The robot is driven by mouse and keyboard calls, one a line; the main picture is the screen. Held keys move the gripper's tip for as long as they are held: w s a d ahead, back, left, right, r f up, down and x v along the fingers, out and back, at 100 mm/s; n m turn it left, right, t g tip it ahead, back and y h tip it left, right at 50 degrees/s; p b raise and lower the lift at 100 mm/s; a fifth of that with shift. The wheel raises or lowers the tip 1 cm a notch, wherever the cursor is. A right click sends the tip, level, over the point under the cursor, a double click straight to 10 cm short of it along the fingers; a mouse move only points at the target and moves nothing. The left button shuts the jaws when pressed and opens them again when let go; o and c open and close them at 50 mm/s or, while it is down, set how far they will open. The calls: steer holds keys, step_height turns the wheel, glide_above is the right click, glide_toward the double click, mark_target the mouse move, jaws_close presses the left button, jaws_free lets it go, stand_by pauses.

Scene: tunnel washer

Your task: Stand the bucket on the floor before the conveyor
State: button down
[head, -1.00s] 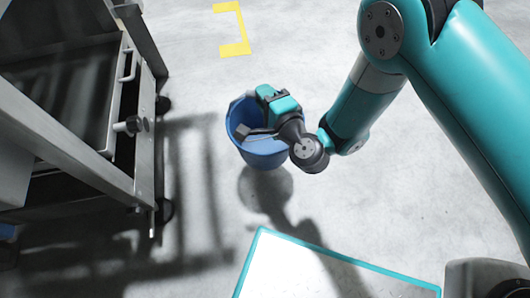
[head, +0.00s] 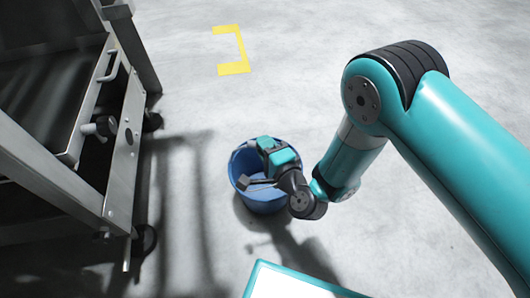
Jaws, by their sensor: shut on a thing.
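The blue bucket (head: 262,199) is upright in the middle of the head view, open side up. My gripper (head: 250,182) reaches over its near right rim and is shut on it; the exact grip spot is partly hidden by the gripper body. The bucket's shadow lies close against its lower side, so it is at or just above the floor; I cannot tell if it touches. A grey metal frame with rollers or wheels, perhaps the conveyor (head: 122,170), stands to the left, apart from the bucket.
The pale concrete floor (head: 340,60) is clear behind and around the bucket. A yellow bracket marking (head: 241,50) lies on the floor farther back. Dark caster wheels (head: 144,240) stand under the left frame.

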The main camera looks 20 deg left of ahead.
steer(key=shift+f, duration=0.25)
steer(key=c, duration=1)
jaws_free()
steer(key=shift+f, duration=0.1)
steer(key=shift+r, duration=0.2)
steer(key=v, duration=1.2)
steer(key=shift+p, duration=0.35)
